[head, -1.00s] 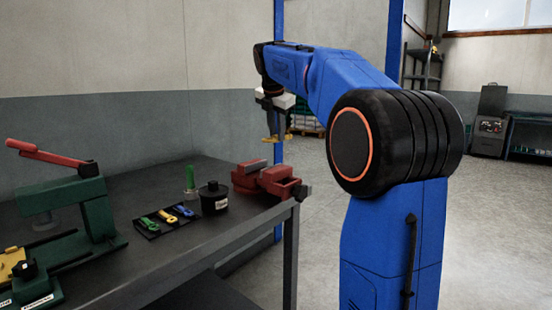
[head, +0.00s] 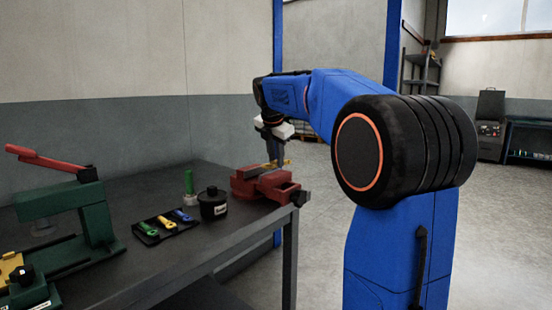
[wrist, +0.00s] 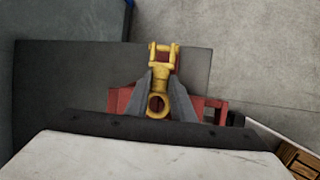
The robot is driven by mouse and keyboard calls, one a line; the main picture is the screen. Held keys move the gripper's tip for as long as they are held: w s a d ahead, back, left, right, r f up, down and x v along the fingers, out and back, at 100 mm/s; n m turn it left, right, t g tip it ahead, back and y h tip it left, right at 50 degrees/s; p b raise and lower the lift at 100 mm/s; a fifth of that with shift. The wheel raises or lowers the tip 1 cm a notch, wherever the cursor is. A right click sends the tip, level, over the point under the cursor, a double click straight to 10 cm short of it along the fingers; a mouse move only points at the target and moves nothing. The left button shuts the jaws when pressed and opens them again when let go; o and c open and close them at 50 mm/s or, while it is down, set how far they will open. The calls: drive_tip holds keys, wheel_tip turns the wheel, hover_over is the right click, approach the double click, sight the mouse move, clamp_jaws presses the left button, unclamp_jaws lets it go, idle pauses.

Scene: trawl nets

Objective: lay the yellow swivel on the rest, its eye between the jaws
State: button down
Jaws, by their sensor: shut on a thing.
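The yellow swivel (head: 284,162) is held in my gripper (head: 271,158), right over the red vise (head: 262,187) at the far end of the bench. In the wrist view the swivel (wrist: 161,72) lies between my two grey fingers (wrist: 160,92). Its round eye (wrist: 157,104) points toward my wrist and its forked end points away. The vise (wrist: 121,98) shows red on both sides below it. I cannot tell whether the swivel touches the vise or is just above it. A separate rest cannot be made out clearly.
Left of the vise on the bench (head: 200,250) stand a black pot (head: 212,203), a green-topped stick (head: 189,182) and a black tray (head: 150,236) with green, yellow and blue tools. A green press (head: 85,213) with a red lever stands further left.

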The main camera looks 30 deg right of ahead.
drive_tip(key=shift+f, duration=0.55)
drive_tip(key=c, duration=1.5)
unclamp_jaws()
drive_tip(key=shift+r, duration=0.1)
drive_tip(key=shift+r, duration=0.3)
drive_tip(key=v, duration=1.2)
drive_tip(key=shift+r, duration=0.2)
